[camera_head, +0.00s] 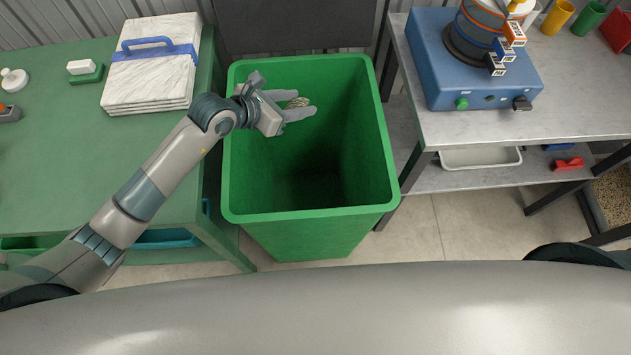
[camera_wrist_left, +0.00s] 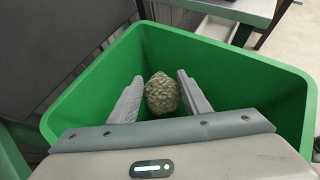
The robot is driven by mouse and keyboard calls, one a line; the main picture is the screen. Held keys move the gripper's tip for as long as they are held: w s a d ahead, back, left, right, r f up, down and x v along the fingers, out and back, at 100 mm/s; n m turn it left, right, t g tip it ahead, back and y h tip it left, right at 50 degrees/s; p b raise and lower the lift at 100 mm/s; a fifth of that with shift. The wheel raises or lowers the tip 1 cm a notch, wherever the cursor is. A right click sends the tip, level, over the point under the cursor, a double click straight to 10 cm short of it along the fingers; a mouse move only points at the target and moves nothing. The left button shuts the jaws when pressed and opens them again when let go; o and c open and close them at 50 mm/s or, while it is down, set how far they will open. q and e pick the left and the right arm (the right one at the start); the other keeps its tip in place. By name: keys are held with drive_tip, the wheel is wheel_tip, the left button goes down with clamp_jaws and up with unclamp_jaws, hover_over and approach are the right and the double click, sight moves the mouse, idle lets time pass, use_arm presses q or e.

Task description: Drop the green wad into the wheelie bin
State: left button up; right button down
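The green wad (camera_wrist_left: 162,93) is a lumpy, dull olive-green ball between the two fingers of my left gripper (camera_wrist_left: 160,95), near their tips. The fingers stand apart by about its width and look closed on it. In the head view the wad (camera_head: 298,102) shows small between the fingertips of my left gripper (camera_head: 300,102). The wheelie bin (camera_head: 232,190) is green, open at the top and deep, with a dark inside. The gripper and wad are over its opening, towards the back left. My right gripper is not in view.
A green table (camera_head: 60,150) with a stack of white marbled slabs (camera_head: 150,75) stands left of the bin. A grey bench (camera_head: 480,125) with a blue machine (camera_head: 430,60) stands to the right. A dark panel (camera_head: 290,25) is behind the bin.

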use_arm(q)
drive_tip(key=o, duration=0.4)
drive_tip(key=shift+a, duration=0.1)
drive_tip(key=b+v, duration=0.4)
drive_tip(key=v, duration=1.3)
drive_tip(key=shift+r, duration=0.15)
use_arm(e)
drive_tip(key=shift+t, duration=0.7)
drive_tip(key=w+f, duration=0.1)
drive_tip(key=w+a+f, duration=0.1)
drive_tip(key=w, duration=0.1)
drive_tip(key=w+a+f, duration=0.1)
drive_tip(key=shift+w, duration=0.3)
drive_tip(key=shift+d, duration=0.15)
